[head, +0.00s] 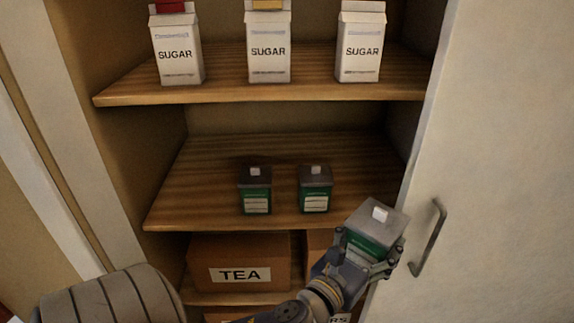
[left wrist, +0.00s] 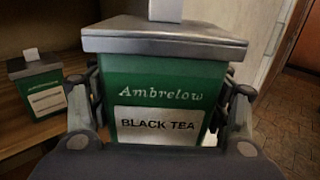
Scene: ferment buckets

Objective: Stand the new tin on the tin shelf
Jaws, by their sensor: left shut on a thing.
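The new tin (head: 375,230) is green with a grey lid and a white knob. My left gripper (head: 366,257) is shut on it and holds it upright, in front of the right end of the tin shelf (head: 195,195). In the left wrist view the tin (left wrist: 165,90) sits between both fingers, its label reading "Ambrelow BLACK TEA" facing the camera. Two like tins stand side by side near the shelf's front edge: a left one (head: 255,192) and a right one (head: 316,190). My right gripper is not in view.
The upper shelf (head: 225,96) carries three sugar cartons. A box marked TEA (head: 240,262) is on the shelf below. An open white door with a metal handle (head: 428,240) stands close at the right. The tin shelf is bare left of, behind and right of its tins.

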